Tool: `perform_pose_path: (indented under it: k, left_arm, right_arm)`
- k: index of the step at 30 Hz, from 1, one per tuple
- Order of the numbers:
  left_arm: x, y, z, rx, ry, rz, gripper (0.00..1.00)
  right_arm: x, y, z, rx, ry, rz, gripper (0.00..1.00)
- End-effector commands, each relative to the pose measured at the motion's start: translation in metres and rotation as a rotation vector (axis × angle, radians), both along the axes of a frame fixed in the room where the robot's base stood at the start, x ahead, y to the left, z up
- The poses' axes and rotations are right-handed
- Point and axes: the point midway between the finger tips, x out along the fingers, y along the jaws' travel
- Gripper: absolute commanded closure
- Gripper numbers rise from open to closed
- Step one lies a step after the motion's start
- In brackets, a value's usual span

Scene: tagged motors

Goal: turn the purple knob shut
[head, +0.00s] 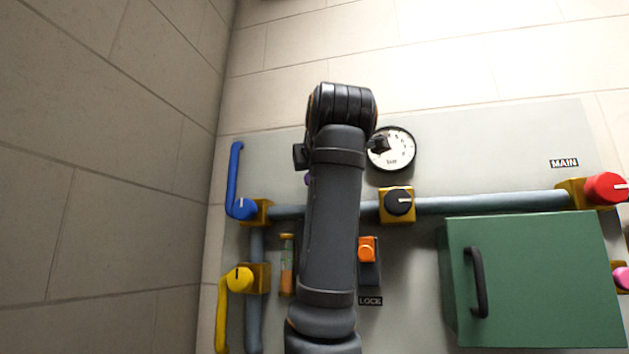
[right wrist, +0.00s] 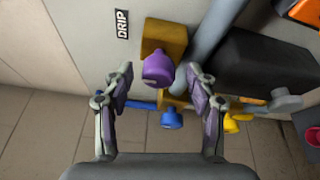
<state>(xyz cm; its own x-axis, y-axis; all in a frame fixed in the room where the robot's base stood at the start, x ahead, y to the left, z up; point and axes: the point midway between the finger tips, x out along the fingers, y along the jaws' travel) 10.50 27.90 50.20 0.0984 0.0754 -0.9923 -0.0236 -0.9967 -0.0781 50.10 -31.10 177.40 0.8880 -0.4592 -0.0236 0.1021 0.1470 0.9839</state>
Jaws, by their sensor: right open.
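The purple knob (right wrist: 158,68) sits on a yellow-brown block (right wrist: 165,38) on the panel, near a DRIP label (right wrist: 122,24). My right gripper (right wrist: 159,77) is open, with one finger on each side of the knob's picture position. Contact between the fingers and the knob cannot be told. In the head view my right arm covers most of that spot; only a small purple sliver (head: 308,180) shows at the arm's left edge. The right gripper is hidden there. My left gripper is not in view.
The panel carries a blue-handled valve (head: 243,207), a yellow one (head: 240,279), a black knob (head: 398,202), a red knob (head: 605,187), a pink knob (head: 622,277), an orange switch (head: 367,249) and a round gauge (head: 393,150). A green box (head: 540,280) juts out at right.

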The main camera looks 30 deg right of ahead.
Motion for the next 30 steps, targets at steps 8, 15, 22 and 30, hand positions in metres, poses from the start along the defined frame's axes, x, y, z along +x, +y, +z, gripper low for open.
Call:
perform_pose_path:
  k: [8,15,22,30]
  left_arm:
    - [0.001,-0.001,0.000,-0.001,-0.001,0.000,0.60]
    - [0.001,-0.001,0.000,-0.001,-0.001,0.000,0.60]
    - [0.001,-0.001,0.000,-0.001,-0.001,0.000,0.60]
    - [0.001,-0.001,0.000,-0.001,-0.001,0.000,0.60]
  right_arm:
    - [-0.060,0.033,0.002,0.000,-0.004,0.005,0.42]
    - [-0.087,0.046,0.002,0.001,-0.001,0.002,0.42]
    - [-0.089,0.047,0.002,0.001,0.000,0.001,0.42]
    - [-0.089,0.046,0.002,0.001,0.000,0.001,0.42]
